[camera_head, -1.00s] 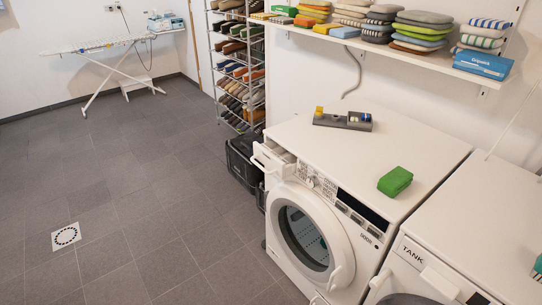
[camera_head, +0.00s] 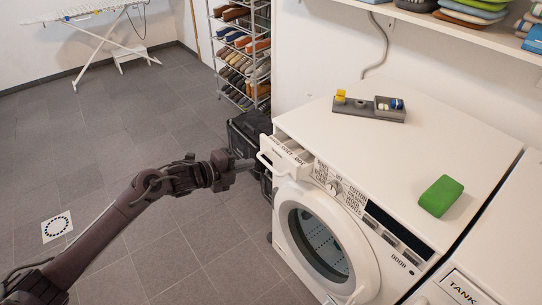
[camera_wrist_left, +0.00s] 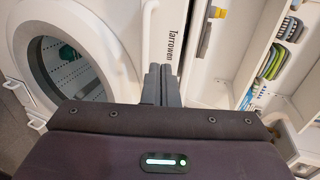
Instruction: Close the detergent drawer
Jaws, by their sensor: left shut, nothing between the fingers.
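The detergent drawer (camera_head: 292,156) sticks out of the upper left of the white washing machine's front, open, with its compartments visible from above. Its white handle (camera_head: 264,163) is on the drawer front. My left gripper (camera_head: 247,164) is shut and empty, just in front of the handle; I cannot tell whether it touches. In the left wrist view, the shut fingers (camera_wrist_left: 161,85) point at a white front lettered "Tarrowen" (camera_wrist_left: 173,38), beside a white handle (camera_wrist_left: 148,28). My right gripper is not in view.
The round washer door (camera_head: 328,240) is below the drawer. A green block (camera_head: 440,196) and a grey tray (camera_head: 369,108) sit on the machine top. A black crate (camera_head: 247,128) stands behind the drawer by the shoe rack (camera_head: 243,60). The tiled floor at left is open.

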